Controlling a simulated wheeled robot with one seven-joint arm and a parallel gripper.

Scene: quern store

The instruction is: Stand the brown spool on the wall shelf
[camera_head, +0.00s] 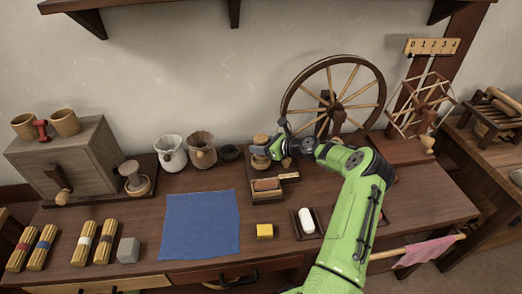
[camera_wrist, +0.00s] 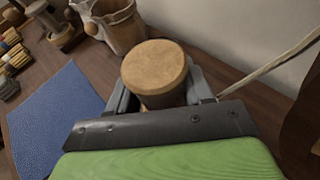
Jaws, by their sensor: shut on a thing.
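The brown spool (camera_wrist: 154,68) stands between my gripper's fingers (camera_wrist: 158,92) in the wrist view, its round tan top facing the camera. In the head view my gripper (camera_head: 268,150) is shut on the spool (camera_head: 260,139) at the back middle of the workbench. The fingers hide part of its side, and I cannot tell whether its base touches the bench. The wall shelf (camera_head: 70,5) shows only as a dark wooden edge with brackets at the top of the head view. Its upper surface is out of view.
A large spoked wheel (camera_head: 334,95) stands right of my gripper. Two cups (camera_head: 171,152) (camera_head: 202,150) and a dark bowl (camera_head: 230,153) stand left of it. A blue cloth (camera_head: 200,225) lies in front. A wooden box (camera_head: 65,160) stands at the left.

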